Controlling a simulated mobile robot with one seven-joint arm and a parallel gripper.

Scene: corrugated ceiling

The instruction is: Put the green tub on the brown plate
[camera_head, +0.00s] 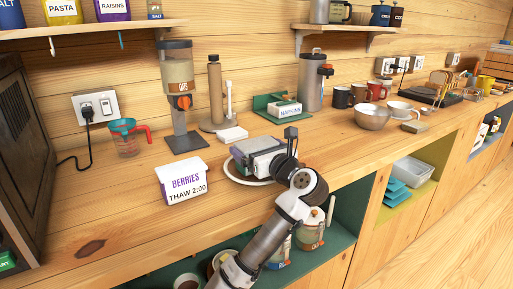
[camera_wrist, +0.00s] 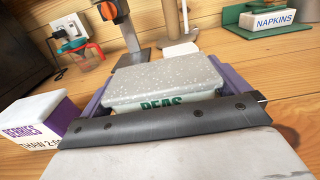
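A tub marked PEAS in green letters (camera_wrist: 160,103), with a grey speckled lid, stands right in front of my gripper (camera_wrist: 165,90) in the wrist view. My gripper's purple-grey fingers lie on both sides of the tub. I cannot tell whether they press on it or only flank it. In the head view my gripper (camera_head: 257,152) is low over the counter and hides most of the tub. A pale curved rim, likely a plate (camera_head: 232,174), shows beneath my gripper. Its colour looks off-white rather than brown, and its middle is hidden.
A white BERRIES tub (camera_head: 182,183) stands close to the left. A metal bowl (camera_head: 372,117) and mugs are farther right. The counter has bare room at front left.

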